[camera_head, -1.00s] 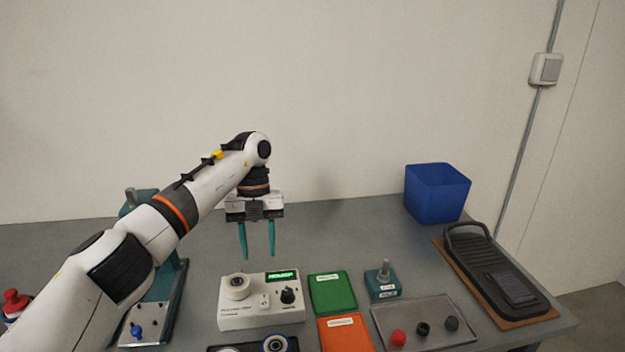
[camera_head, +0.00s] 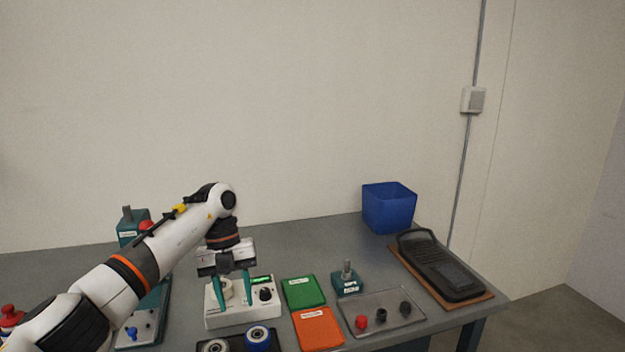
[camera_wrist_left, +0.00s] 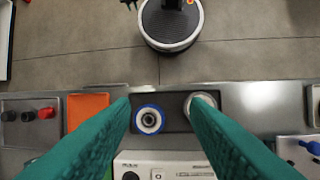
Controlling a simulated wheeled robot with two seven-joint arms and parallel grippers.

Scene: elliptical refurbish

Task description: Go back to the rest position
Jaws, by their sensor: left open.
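My left gripper (camera_head: 233,291) is open, with two teal fingers pointing down. In the head view it hangs in front of or over the white tester box (camera_head: 243,309), which has a green display, a dark knob and a cream ring. I cannot tell its exact height there. My right gripper is not in view.
A dark tray holds a blue-rimmed wheel (camera_head: 257,338) and a grey one. Green (camera_head: 303,292) and orange (camera_head: 319,328) pads, a teal block (camera_head: 347,281), a tray of knobs (camera_head: 401,325), a blue bin (camera_head: 389,208) and a black device (camera_head: 440,265) stand rightward. A teal press (camera_head: 150,315) stands left.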

